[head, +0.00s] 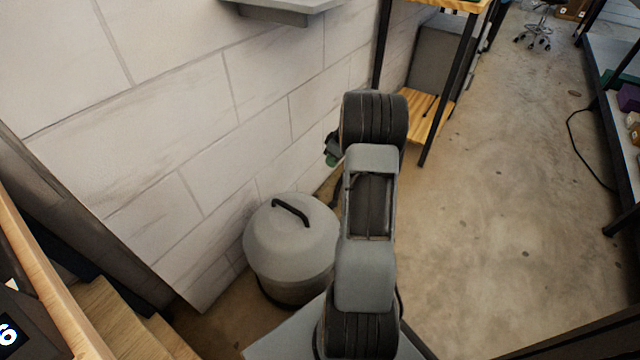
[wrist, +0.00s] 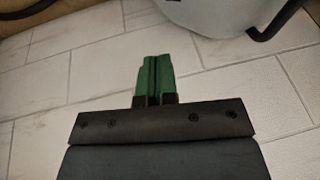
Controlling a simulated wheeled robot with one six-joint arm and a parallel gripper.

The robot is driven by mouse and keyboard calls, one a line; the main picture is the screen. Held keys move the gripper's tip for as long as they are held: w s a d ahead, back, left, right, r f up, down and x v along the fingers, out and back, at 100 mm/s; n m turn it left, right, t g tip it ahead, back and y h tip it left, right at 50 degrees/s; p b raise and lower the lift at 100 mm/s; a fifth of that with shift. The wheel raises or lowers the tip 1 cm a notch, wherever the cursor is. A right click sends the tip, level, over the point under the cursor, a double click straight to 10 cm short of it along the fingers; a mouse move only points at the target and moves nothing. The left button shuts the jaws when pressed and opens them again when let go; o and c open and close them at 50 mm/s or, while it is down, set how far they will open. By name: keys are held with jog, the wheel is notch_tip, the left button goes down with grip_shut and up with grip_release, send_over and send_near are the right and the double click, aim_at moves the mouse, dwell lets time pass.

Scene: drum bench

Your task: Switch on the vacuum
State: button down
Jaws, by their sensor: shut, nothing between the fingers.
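A grey drum with a domed lid and a black handle, which looks like the vacuum (head: 290,240), stands on the floor against the wall in the head view. Its rounded pale body with the dark handle also shows, cut off, at the top right of the wrist view (wrist: 215,14). My gripper (wrist: 153,78) has green fingertips, shut together with nothing between them. It is apart from the drum, with tiled wall behind it. In the head view a bit of my gripper (head: 332,158) shows beyond the drum, mostly hidden by my arm. I cannot make out a switch.
A pale tiled wall (head: 150,120) runs along the left, with a grey shelf (head: 285,10) on it. A black-framed wooden stand (head: 425,115) is at the back. Wooden steps (head: 125,315) are at the lower left. The concrete floor (head: 500,200) on the right is open.

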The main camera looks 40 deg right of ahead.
jog(key=b, duration=0.5)
send_near(315, 196)
notch_tip(315, 196, down, 5)
jog(key=w, duration=0.3)
jog(key=shift+s+a+f+b, duration=0.15)
jog(key=shift+s+a+f, duration=0.05)
jog(key=shift+f, duration=0.3)
jog(key=shift+s+a+f+b, duration=0.15)
jog(key=shift+s+a+f, duration=0.05)
jog(key=shift+f, duration=0.3)
jog(key=shift+f, duration=0.1)
